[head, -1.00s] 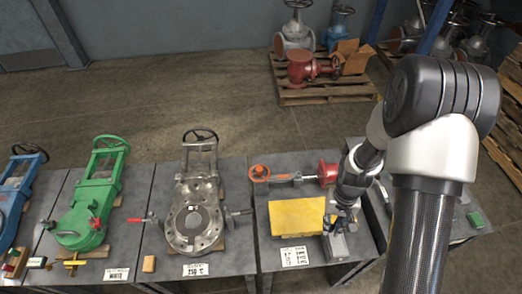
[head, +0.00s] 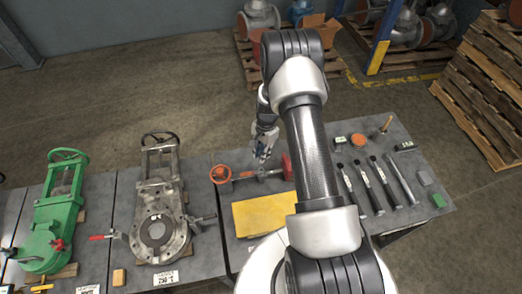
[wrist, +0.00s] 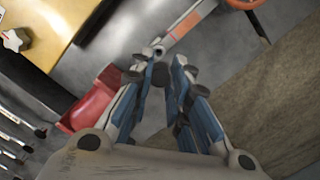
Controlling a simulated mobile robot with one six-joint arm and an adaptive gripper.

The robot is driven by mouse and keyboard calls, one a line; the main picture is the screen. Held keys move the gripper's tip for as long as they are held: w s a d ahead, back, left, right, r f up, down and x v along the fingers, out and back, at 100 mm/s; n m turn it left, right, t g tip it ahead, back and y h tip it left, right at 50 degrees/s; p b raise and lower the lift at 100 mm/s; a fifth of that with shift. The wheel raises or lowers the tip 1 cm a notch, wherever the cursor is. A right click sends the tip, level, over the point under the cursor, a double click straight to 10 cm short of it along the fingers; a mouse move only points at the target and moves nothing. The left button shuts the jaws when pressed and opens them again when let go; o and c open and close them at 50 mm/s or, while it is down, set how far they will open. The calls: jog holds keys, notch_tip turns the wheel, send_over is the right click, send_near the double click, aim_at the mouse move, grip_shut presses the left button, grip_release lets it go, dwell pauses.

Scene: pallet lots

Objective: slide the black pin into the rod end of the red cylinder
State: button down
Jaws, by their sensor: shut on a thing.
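The red cylinder (head: 287,167) lies at the back of the table, its pale rod running left towards an orange ring (head: 220,174). In the wrist view its red body (wrist: 92,106) is at left, partly behind my fingers, and the orange ring (wrist: 246,3) is at the top edge. My gripper (head: 262,155) is above the rod, fingers pointing down. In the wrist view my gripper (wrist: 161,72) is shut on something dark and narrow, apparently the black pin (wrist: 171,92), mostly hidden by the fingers. I cannot tell whether it touches the rod end.
A yellow block (head: 264,214) lies in front of the cylinder. Several dark-handled tools (head: 369,186) lie to the right of my arm. A grey valve (head: 156,230) and a green valve (head: 55,215) stand on tables to the left.

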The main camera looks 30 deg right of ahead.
jog(key=shift+a, duration=0.1)
dwell(0.3)
jog(key=shift+f+b, duration=0.25)
jog(key=shift+b, duration=0.15)
jog(key=shift+f+b, duration=2)
jog(key=shift+f, duration=0.65)
jog(key=shift+f+b, duration=1.8)
jog(key=c, duration=1.4)
grip_release()
jog(key=shift+c, duration=0.2)
jog(key=shift+r, duration=0.1)
notch_tip(320, 180, up, 12)
jog(key=d, duration=0.1)
jog(key=shift+w+d, duration=0.2)
jog(key=shift+w, duration=0.05)
